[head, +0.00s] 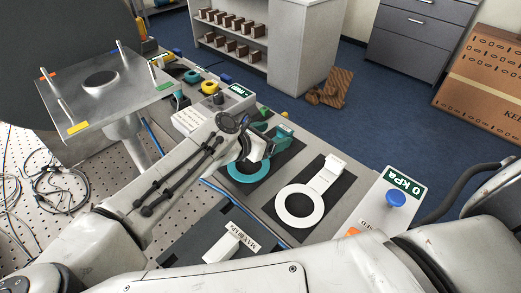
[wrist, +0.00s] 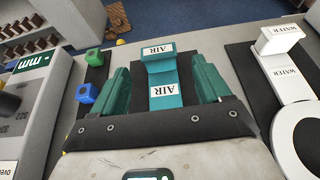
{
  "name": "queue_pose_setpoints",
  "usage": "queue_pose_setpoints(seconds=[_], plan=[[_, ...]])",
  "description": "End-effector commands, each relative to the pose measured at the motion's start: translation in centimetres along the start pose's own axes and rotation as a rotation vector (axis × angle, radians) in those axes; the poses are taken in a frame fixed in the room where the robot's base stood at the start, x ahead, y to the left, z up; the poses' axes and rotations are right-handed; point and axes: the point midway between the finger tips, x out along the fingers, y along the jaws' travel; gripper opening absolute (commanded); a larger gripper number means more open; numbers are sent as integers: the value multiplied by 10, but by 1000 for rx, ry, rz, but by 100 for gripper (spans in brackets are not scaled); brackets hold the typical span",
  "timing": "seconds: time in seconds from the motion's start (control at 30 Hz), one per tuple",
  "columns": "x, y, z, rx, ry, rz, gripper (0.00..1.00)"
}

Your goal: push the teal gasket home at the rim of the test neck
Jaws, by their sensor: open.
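The teal gasket (head: 247,179) is a flat ring lying on a dark pad on the bench, partly hidden by my gripper in the head view. Its teal tab and raised block (wrist: 165,102), both labelled AIR, show in the wrist view; the ring is hidden there. My gripper (wrist: 160,68) is open, with one green finger on each side of the teal tab and visible gaps to both. The test neck (head: 118,88) stands at the left in the head view, a grey plate with a dark round hole, upright pins and coloured edge marks.
A white ring (head: 299,222) with a WATER tab lies on a dark pad to the right of the gasket. A gauge box (head: 384,205) reading 0 kPa stands further right. Small blue (wrist: 87,93) and green (wrist: 94,56) blocks sit left of my fingers. Cables lie on the perforated table (head: 70,165).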

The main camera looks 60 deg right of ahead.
Motion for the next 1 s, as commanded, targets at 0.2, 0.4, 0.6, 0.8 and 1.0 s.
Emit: queue_pose_setpoints(seconds=[0.2,0.4,0.6,0.8,1.0], plan=[[16,0,3,0,0,-2,77],[45,1,3,0,0,-2,77],[58,2,1,0,0,1,77],[58,2,1,0,0,1,76],[58,2,1,0,0,1,56]])
